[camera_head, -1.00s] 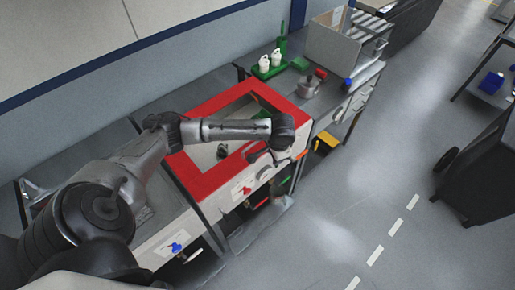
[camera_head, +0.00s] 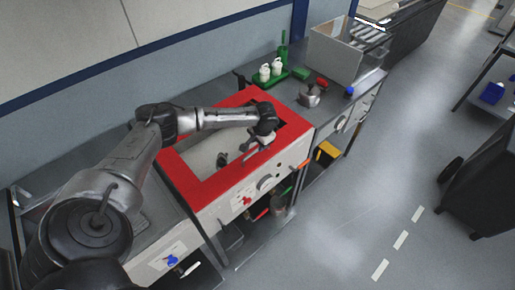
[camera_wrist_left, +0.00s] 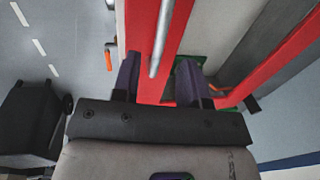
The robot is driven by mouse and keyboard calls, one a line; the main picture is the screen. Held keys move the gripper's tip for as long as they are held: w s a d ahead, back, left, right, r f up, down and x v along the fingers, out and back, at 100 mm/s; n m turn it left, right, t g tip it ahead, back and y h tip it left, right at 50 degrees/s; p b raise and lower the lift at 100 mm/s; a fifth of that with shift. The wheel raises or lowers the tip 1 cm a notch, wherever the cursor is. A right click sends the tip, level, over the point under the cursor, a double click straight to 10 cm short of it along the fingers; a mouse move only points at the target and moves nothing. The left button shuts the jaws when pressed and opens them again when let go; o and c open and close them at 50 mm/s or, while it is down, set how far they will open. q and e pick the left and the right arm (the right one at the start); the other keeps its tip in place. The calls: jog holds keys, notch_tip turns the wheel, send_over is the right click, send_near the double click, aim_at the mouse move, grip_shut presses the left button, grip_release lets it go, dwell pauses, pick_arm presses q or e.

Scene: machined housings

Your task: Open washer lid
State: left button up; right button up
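The washer (camera_head: 185,186) is a bench unit with a thick red frame on top around a pale inner area; dark items show there. I cannot tell from the head view whether a clear lid covers it. My left gripper (camera_head: 256,149) is over the front right part of the red frame. In the left wrist view, my left gripper (camera_wrist_left: 157,82) is open, with a finger on each side of a silver bar handle (camera_wrist_left: 162,40) beside the red frame (camera_wrist_left: 144,20). Contact between fingers and bar cannot be made out. My right gripper is not in view.
An orange handle (camera_head: 303,164) sticks out at the washer's front right. To the right, a bench holds a green tray with white bottles (camera_head: 269,72), a metal pot (camera_head: 309,96) and a grey box (camera_head: 337,47). A dark cart (camera_head: 482,165) stands across open floor.

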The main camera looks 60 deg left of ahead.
pick_arm(q)
jog(key=shift+s+a+f, duration=0.1)
jog(key=shift+a+f, duration=0.15)
jog(key=shift+f, duration=0.85)
jog(key=shift+a+f, duration=0.2)
jog(key=shift+f, duration=0.9)
jog(key=shift+c, duration=0.5)
grip_shut()
